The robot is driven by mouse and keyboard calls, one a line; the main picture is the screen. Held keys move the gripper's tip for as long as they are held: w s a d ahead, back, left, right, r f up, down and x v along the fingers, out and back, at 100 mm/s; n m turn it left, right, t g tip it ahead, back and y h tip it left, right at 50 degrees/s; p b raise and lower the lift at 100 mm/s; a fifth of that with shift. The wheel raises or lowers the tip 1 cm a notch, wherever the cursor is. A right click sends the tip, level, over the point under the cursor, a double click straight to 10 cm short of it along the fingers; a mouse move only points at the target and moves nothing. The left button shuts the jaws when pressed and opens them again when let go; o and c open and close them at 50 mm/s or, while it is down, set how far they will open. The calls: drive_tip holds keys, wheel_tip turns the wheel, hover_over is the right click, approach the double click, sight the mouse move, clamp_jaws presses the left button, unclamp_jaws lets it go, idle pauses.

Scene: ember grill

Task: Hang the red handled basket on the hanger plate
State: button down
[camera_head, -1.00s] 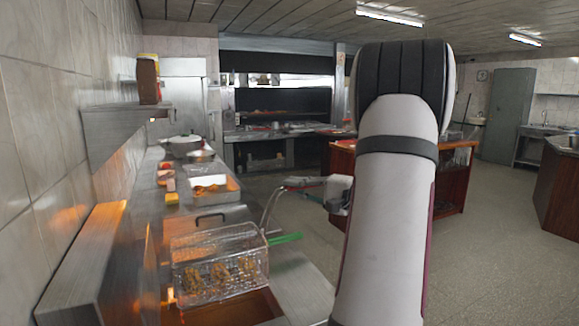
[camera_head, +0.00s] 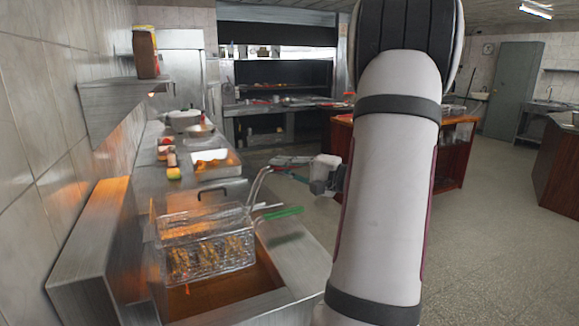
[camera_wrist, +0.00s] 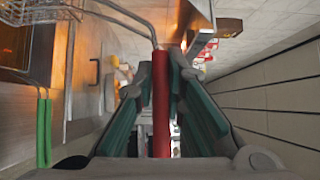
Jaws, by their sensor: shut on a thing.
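The wire basket (camera_head: 207,246), with brown fried pieces inside, is over the back of the open fryer well (camera_head: 235,287) in the head view. Its bent wire handle rises to my gripper (camera_head: 275,161). In the wrist view, the fingers of my gripper (camera_wrist: 160,85) are shut on the red handle (camera_wrist: 161,105), and part of the basket mesh (camera_wrist: 38,12) shows at the upper left. The metal panel (camera_head: 92,245) stands along the wall left of the basket. I cannot tell for sure whether it is the hanger plate.
Pots (camera_head: 183,119), a tray (camera_head: 212,160) and small jars stand farther back on the counter. A wall shelf (camera_head: 120,88) juts out above. The floor at right is open.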

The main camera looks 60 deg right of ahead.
drive_tip(key=shift+w+a, duration=0.15)
drive_tip(key=shift+a, duration=0.15)
drive_tip(key=shift+f+b, duration=2)
drive_tip(key=shift+f, duration=0.1)
drive_tip(key=c, duration=1.6)
unclamp_jaws()
drive_tip(key=shift+o, duration=0.2)
drive_tip(key=s+d, duration=0.1)
drive_tip(key=s, duration=1.1)
drive_tip(key=shift+d+f, duration=0.15)
drive_tip(key=shift+d, duration=0.05)
drive_tip(key=shift+w, duration=0.1)
